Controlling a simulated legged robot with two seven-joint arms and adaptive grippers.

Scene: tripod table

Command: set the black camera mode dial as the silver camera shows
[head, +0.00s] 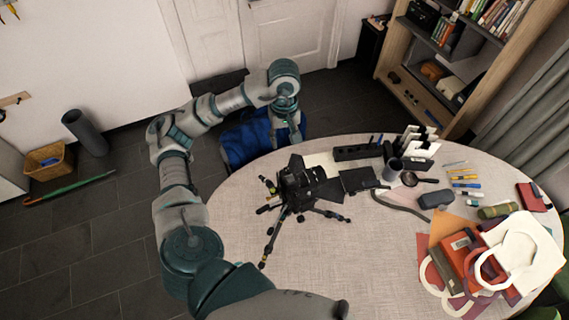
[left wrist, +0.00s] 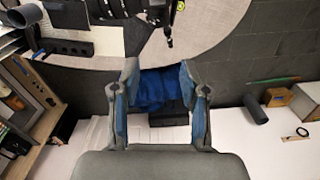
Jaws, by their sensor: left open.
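The black camera (head: 300,183) sits on a small tripod (head: 272,236) with spread legs on the left part of the round table. Its mode dial is too small to make out. I cannot pick out a silver camera in either view. My left gripper (head: 290,132) is beyond the table's far edge, behind the black camera and apart from it. In the left wrist view the left gripper (left wrist: 162,98) is open, with nothing between its fingers. Part of a tripod leg (left wrist: 168,28) shows at the top there. My right gripper is in neither view.
The round table (head: 330,270) has bare cloth at the front. A black tray (head: 357,152), a dark cup (head: 392,169), a magnifying glass (head: 410,179), pens and a grey case (head: 436,199) lie to the right. Bags (head: 520,255) cover the right edge. A blue bag (head: 245,143) lies behind the table.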

